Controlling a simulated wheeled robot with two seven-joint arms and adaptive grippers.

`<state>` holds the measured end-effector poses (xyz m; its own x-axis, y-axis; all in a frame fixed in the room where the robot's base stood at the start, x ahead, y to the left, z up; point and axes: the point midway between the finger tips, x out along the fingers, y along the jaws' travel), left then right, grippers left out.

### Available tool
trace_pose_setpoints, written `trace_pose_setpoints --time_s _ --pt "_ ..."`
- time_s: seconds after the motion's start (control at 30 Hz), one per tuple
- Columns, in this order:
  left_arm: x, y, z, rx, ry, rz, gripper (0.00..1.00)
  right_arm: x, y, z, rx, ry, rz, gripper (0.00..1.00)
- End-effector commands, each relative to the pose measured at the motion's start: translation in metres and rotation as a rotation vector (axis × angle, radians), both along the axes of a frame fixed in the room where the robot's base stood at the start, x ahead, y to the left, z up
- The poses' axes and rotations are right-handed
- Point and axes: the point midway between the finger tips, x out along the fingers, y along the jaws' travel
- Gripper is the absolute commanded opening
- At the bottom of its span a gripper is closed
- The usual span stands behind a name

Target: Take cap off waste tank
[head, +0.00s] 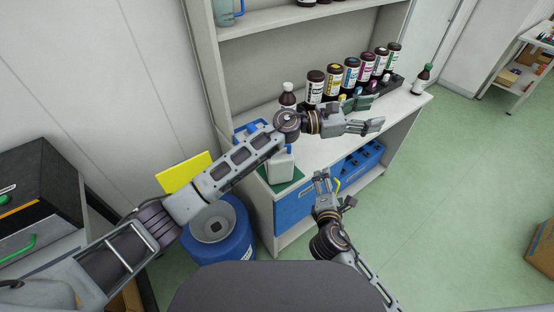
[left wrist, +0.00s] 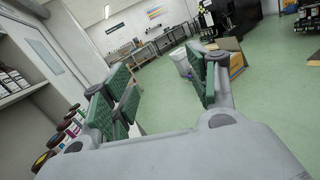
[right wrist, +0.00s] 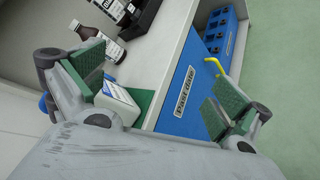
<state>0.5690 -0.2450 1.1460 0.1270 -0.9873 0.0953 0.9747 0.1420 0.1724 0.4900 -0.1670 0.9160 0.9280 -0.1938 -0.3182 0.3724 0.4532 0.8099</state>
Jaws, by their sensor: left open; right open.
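A blue drum (head: 240,240) that looks like the waste tank stands on the floor left of the shelf unit. A grey round cap (head: 213,224) with a dark centre sits on its top. My left forearm passes above and partly hides the drum. My left gripper (head: 372,114) is open and empty over the worktop, well right of the drum; its spread fingers show in the left wrist view (left wrist: 165,100). My right gripper (head: 336,188) is open and empty in front of the worktop, right of the drum; its spread fingers also show in the right wrist view (right wrist: 160,95).
A white container (head: 282,172) stands on a green mat at the worktop's left end. Several brown ink bottles (head: 351,75) stand along the back. A yellow panel (head: 184,172) is behind the drum. Blue boxes (head: 358,162) sit below.

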Motion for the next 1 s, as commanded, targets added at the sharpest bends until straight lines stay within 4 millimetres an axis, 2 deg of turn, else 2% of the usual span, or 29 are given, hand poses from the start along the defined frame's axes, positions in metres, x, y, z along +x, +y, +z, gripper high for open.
trace_pose_setpoints --time_s 0.23,0.47,0.57,0.77,1.0 --pt "-0.004 -0.006 -0.040 0.271 -0.282 -0.153 0.59 0.006 0.020 0.006 -0.180 -0.051 0.112 1.00" --pt "0.006 0.012 -0.080 0.531 -0.511 -0.307 0.59 0.010 0.041 0.011 -0.352 -0.101 0.214 1.00" --pt "0.015 0.027 -0.095 0.645 -0.599 -0.377 0.59 0.010 0.050 0.012 -0.428 -0.123 0.257 1.00" --pt "0.040 0.070 -0.118 0.879 -0.745 -0.525 0.59 0.010 0.070 0.014 -0.581 -0.170 0.342 1.00" --pt "0.078 0.141 -0.124 1.164 -0.856 -0.708 0.59 0.007 0.094 0.013 -0.770 -0.230 0.441 1.00"
